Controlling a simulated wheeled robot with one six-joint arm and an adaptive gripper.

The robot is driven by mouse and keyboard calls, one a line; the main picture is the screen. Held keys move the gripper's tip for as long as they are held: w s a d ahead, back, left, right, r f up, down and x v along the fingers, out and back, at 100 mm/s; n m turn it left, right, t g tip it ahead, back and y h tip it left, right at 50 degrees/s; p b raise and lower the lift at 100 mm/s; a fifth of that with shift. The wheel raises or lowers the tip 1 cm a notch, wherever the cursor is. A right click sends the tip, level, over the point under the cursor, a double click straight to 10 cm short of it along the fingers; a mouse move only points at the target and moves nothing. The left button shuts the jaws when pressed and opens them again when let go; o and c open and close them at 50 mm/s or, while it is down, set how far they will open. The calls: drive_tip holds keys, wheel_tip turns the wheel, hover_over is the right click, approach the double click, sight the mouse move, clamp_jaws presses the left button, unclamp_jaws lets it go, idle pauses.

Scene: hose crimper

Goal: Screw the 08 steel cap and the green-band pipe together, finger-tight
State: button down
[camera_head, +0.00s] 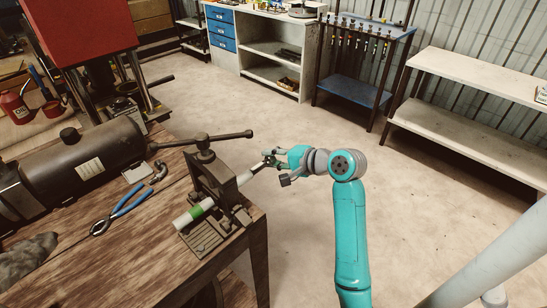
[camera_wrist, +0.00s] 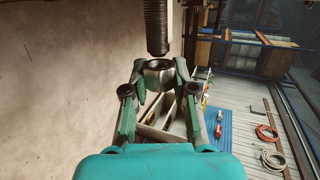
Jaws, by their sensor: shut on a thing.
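The green-band pipe (camera_head: 194,214) is clamped in the vise (camera_head: 210,178) on the wooden bench. It is pale with a green band left of the vise jaws, and its other end points right, toward my gripper (camera_head: 268,158). In the wrist view the pipe's dark threaded end (camera_wrist: 157,27) hangs down from the top edge. My gripper (camera_wrist: 160,78) is shut on the steel cap (camera_wrist: 158,70), a short ring with its open mouth facing the thread. The cap looks roughly in line with the pipe and just short of its end. The cap's marking is not readable.
Blue-handled pliers (camera_head: 122,212) and a dark tank (camera_head: 85,165) lie on the bench (camera_head: 120,265). The vise handle (camera_head: 230,137) sticks out right above the pipe. The floor right of the bench is clear. A blue rack (camera_head: 352,90) and shelves (camera_head: 470,125) stand at the back.

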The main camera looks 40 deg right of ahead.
drive_tip(key=shift+a, duration=0.6)
drive_tip(key=c, duration=0.8)
unclamp_jaws()
drive_tip(key=shift+c, duration=0.2)
drive_tip(key=v, duration=1.2)
drive_tip(key=shift+d, duration=0.1)
